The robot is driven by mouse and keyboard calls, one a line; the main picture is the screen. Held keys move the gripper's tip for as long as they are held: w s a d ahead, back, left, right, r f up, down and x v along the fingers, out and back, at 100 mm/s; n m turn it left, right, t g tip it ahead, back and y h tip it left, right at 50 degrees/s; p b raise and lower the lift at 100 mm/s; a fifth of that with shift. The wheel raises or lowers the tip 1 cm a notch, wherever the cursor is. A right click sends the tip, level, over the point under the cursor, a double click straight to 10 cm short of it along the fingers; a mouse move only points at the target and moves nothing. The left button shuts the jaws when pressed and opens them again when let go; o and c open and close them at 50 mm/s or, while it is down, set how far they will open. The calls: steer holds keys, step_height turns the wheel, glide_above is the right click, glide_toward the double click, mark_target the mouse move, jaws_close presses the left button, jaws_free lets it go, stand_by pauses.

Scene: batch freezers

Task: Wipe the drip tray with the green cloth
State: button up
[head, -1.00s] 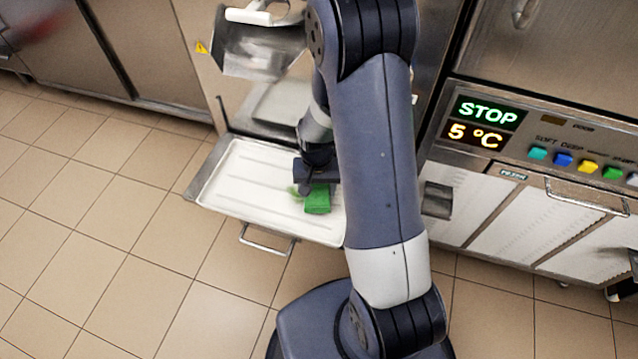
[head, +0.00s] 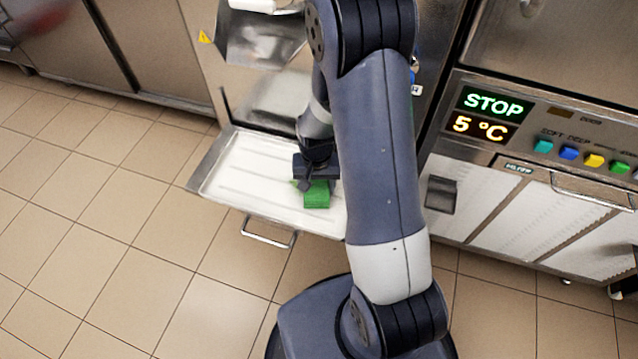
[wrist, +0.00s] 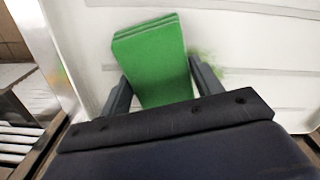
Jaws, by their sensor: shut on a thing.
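The drip tray (head: 250,180) is a pale, shallow, ribbed tray with a metal rim and a front handle, pulled out low at the machine's front. It also fills the background of the wrist view (wrist: 270,60). The green cloth (head: 317,196) is a folded block over the tray's right part. My gripper (head: 312,180) is shut on the cloth, which sits between the two fingers in the wrist view (wrist: 152,62). A faint green smear (wrist: 205,68) shows on the tray just right of the cloth. My arm hides the tray's right end. I cannot tell how firmly the cloth touches the tray.
A metal chute (head: 258,42) overhangs the tray's back. To the right stands a machine with a STOP display (head: 492,103), coloured buttons and a handle (head: 592,192). The tray handle (head: 268,236) sticks out in front. Tiled floor (head: 110,230) at left is clear.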

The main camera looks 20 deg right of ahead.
mark_target(293, 186)
steer(key=shift+w+a, duration=1.1)
steer(key=shift+a, duration=0.4)
steer(key=shift+w+a, duration=1.05)
steer(key=shift+a, duration=0.5)
steer(key=shift+w+a, duration=1.1)
steer(key=shift+a, duration=0.4)
steer(key=shift+a+f, duration=0.1)
steer(key=shift+f, duration=0.05)
steer(key=shift+s+d+f+b, duration=0.15)
steer(key=shift+s+d+b, duration=0.1)
steer(key=shift+s+d, duration=0.6)
steer(key=shift+s+d+f+b, duration=0.15)
steer(key=shift+s+d+b, duration=0.1)
steer(key=shift+s+d, duration=0.55)
steer(key=shift+c, duration=0.3)
steer(key=shift+s+d+r, duration=0.1)
steer(key=shift+s+d, duration=0.6)
steer(key=shift+d, duration=0.4)
steer(key=shift+s+d+r, duration=0.1)
steer(key=shift+s+d, duration=0.55)
steer(key=shift+d, duration=0.45)
steer(key=shift+s+d+r, duration=0.1)
steer(key=shift+s+d, duration=0.6)
steer(key=shift+d, duration=0.4)
steer(key=shift+w+r, duration=0.15)
steer(key=shift+r, duration=0.35)
steer(key=shift+r+p, duration=2.2)
steer(key=shift+r, duration=0.4)
steer(key=shift+r, duration=0.1)
